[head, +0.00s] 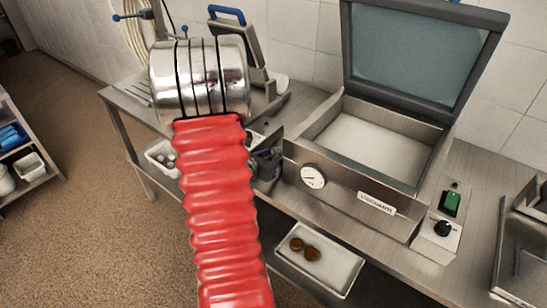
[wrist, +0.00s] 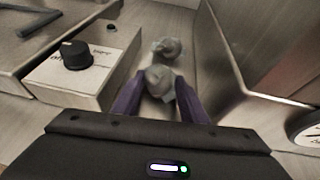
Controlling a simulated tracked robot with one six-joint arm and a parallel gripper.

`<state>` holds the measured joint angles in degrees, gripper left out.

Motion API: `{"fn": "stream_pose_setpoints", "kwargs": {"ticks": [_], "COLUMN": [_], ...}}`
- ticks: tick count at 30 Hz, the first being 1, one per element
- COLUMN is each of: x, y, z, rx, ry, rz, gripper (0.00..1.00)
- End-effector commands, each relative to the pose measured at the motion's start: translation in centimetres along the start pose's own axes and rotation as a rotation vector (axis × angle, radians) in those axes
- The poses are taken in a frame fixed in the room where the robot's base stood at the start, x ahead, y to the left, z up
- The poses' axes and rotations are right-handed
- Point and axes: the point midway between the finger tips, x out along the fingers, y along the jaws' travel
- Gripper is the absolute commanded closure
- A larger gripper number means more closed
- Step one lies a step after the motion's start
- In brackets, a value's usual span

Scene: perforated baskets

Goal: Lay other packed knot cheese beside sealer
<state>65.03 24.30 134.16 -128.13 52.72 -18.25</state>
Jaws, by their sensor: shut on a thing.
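My gripper (wrist: 160,96) has its purple fingers shut on a pale, wrapped packed knot cheese (wrist: 158,78). A second pale wrapped lump (wrist: 168,47) shows just beyond it in the wrist view. I cannot tell whether the two touch. Both are in the strip of steel table between a box with a black knob (wrist: 75,55) on the left and a metal wall on the right. In the head view my gripper (head: 267,166) is dark and partly hidden by my red arm, left of the vacuum machine (head: 337,192). The blue-handled device (head: 240,45), apparently the sealer, stands behind my arm.
The vacuum machine's lid (head: 420,55) is open and its chamber looks empty. A white tray (head: 335,258) with two brown pieces is below the table. A white basket (head: 157,148) of pale balls is at left. A shelf stands far left; the floor between is clear.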

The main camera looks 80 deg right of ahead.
Motion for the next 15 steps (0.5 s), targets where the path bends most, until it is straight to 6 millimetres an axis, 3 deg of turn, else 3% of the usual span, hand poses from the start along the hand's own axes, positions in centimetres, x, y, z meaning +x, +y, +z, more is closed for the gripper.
{"fn": "stream_pose_setpoints", "kwargs": {"ticks": [6, 7, 15], "x": [0.1, 0.08, 0.07], "y": [0.0, 0.0, 0.01], "z": [-0.25, -0.21, -0.19], "rx": [0.0, 0.0, 0.0], "ry": [0.001, 0.001, 0.001], "rz": [0.0, 0.0, 0.0], "gripper": [0.83, 0.59, 0.42]}}
